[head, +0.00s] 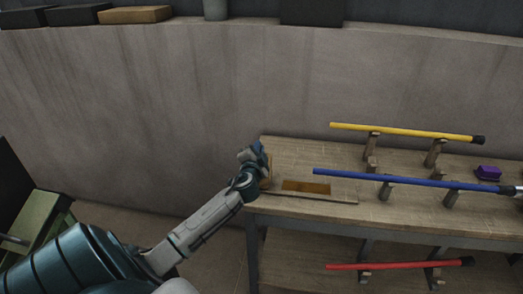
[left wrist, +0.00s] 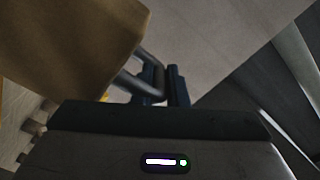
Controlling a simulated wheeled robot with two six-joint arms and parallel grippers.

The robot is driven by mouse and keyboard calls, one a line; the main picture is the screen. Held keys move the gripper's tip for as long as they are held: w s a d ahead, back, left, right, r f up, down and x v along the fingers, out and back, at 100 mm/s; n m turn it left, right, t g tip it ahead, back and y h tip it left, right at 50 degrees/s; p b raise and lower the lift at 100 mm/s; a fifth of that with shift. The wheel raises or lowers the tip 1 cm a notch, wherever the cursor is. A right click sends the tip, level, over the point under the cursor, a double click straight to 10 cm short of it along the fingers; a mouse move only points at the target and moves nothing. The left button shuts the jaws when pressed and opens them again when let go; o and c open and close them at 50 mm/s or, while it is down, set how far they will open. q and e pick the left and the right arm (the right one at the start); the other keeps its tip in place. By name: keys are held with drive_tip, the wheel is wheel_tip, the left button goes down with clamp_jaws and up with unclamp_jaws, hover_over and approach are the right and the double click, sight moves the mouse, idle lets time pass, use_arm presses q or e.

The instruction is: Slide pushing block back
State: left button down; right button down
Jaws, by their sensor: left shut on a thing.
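The pushing block (head: 267,163) is a brown wooden piece at the left end of the workbench, mostly hidden behind my left gripper (head: 252,157) in the head view. In the left wrist view the block (left wrist: 75,38) fills the upper left, with a grey bar handle (left wrist: 148,72) on its side. The fingers of my left gripper (left wrist: 165,85) are shut on this handle.
The wooden workbench (head: 300,150) has a recessed brown slot (head: 306,187) right of the block. A blue rod (head: 395,179) and a yellow rod (head: 400,131) rest on wooden supports. A purple object (head: 487,172) lies at right. A red rod (head: 395,265) is below.

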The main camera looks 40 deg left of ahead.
use_arm(q)
drive_tip(key=c, duration=1.7)
unclamp_jaws()
drive_tip(key=shift+s+a+f, duration=0.1)
drive_tip(key=shift+o, duration=1.2)
drive_tip(key=shift+s+a, duration=0.1)
drive_tip(key=shift+a, duration=0.1)
drive_tip(key=shift+s+d, duration=0.1)
drive_tip(key=shift+d, duration=0.15)
drive_tip(key=v, duration=1)
drive_tip(key=shift+s+p, duration=0.25)
drive_tip(key=shift+p, duration=0.2)
